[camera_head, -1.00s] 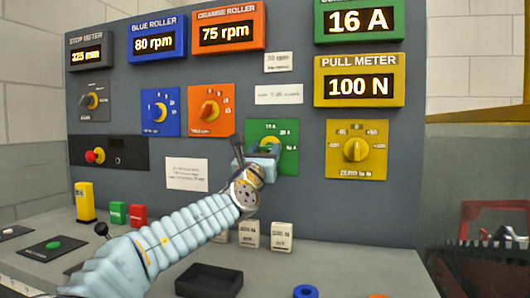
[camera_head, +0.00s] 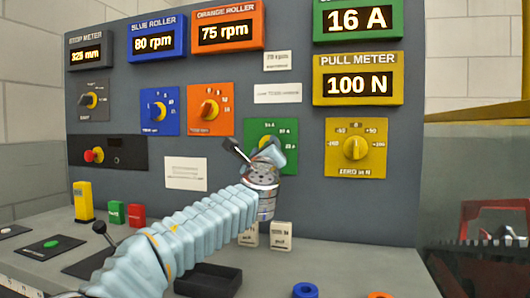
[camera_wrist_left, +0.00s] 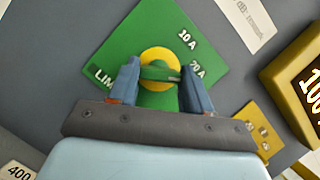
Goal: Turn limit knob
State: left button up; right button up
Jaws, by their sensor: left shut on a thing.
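The limit knob (camera_wrist_left: 160,66), green with a yellow base disc, sits on a green panel plate (camera_wrist_left: 118,44) marked 10 A and 20 A in the left wrist view. My left gripper (camera_wrist_left: 162,78) has one blue finger on each side of the knob and is shut on it. In the head view my left gripper (camera_head: 262,153) reaches up to the green plate (camera_head: 288,130) and covers most of the knob. The green meter (camera_head: 360,19) above reads 16 A. My right gripper is not in view.
A yellow zero knob (camera_head: 355,148) is right of the green plate, and an orange-plate knob (camera_head: 209,110) is to its left. White labelled blocks (camera_head: 281,236) stand below my wrist. A black tray (camera_head: 212,280) lies in front, partly behind my arm.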

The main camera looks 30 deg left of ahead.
pick_arm(q)
jog(key=shift+n+g, duration=0.3)
jog(key=shift+n, duration=0.8)
jog(key=shift+y, duration=0.4)
jog(key=o, duration=1.1)
jog(key=shift+c, duration=0.2)
jog(key=b+v, duration=0.4)
jog(key=v, duration=0.9)
jog(key=shift+s+d, duration=0.2)
jog(key=shift+s, duration=0.2)
